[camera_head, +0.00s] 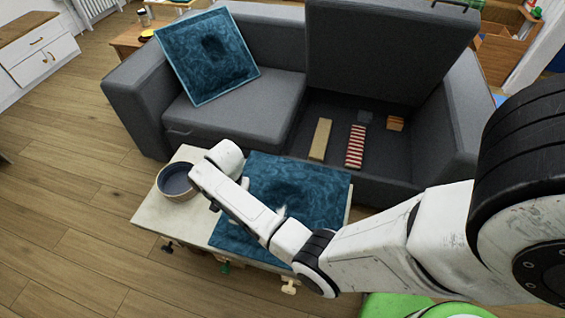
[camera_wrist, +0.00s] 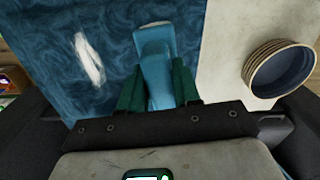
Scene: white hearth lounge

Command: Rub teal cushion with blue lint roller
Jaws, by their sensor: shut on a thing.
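A teal cushion (camera_head: 300,178) lies flat on a low pale table (camera_head: 150,210), partly hidden by my arm. It fills the left of the wrist view (camera_wrist: 50,40), with a whitish patch (camera_wrist: 88,58) on it. My gripper (camera_wrist: 157,85) has its green fingers shut on the blue lint roller (camera_wrist: 155,50), which is over the cushion near its edge. I cannot tell whether the roller touches the cloth. The head view hides the gripper and roller behind my arm. A second teal cushion (camera_head: 195,70) leans on the grey sofa.
A blue-lined bowl (camera_head: 177,182) stands on the table left of the cushion; it also shows in the wrist view (camera_wrist: 285,75). The grey sofa (camera_head: 245,95) stands behind, its right seat raised over an open compartment with several blocks. Wooden floor at left is clear.

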